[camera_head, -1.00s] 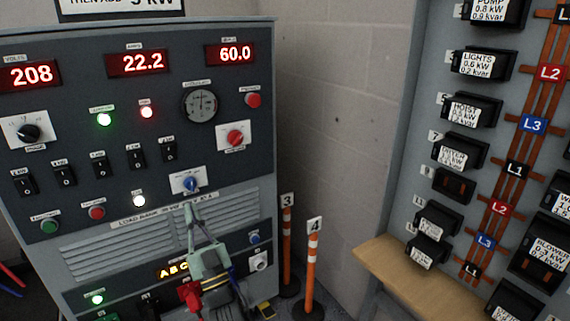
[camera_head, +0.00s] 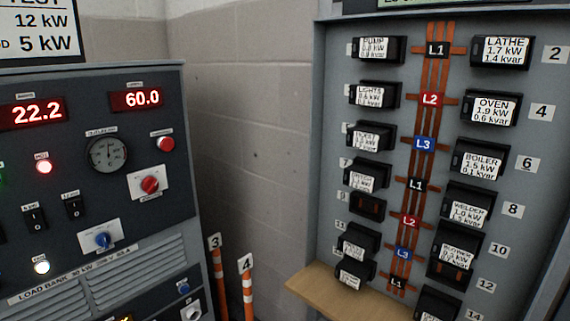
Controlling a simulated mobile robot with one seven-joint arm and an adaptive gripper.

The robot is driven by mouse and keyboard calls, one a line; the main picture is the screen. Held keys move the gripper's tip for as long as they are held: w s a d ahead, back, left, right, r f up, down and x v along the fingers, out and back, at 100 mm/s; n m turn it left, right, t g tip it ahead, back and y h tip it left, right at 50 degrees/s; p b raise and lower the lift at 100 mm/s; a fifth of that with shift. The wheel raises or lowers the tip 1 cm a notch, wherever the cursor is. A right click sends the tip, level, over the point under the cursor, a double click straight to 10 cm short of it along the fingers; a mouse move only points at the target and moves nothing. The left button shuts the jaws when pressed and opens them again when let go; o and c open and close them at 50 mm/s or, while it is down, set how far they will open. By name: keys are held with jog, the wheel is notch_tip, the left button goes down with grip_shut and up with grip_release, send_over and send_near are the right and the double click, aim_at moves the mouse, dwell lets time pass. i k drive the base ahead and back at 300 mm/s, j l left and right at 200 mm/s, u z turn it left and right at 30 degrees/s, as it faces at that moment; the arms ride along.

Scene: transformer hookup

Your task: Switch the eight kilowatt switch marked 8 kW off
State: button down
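The load bank panel (camera_head: 150,235) fills the left of the view, partly cut off by the left edge. Two black rocker switches show on it, one at left (camera_head: 34,218) and one further right (camera_head: 73,208). Their small labels are too blurred for me to tell which, if either, reads 8 kW. Part of another switch shows at the left edge. Whether the rockers are on or off is unclear. The displays read 22.2 (camera_head: 32,113) and 60.0 (camera_head: 137,99). My gripper is not in view.
A breaker panel (camera_head: 325,170) with several labelled black breakers stands at right, above a wooden ledge (camera_head: 330,288). Orange posts numbered 3 (camera_head: 219,285) and 4 (camera_head: 247,290) stand between the cabinets. A blue knob (camera_head: 102,240) and a red knob (camera_head: 150,184) project from the load bank.

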aim_at(34, 220)
jog(key=u, duration=1.25)
jog(key=l, duration=0.45)
jog(key=i+l+z, duration=0.15)
jog(key=l, duration=0.25)
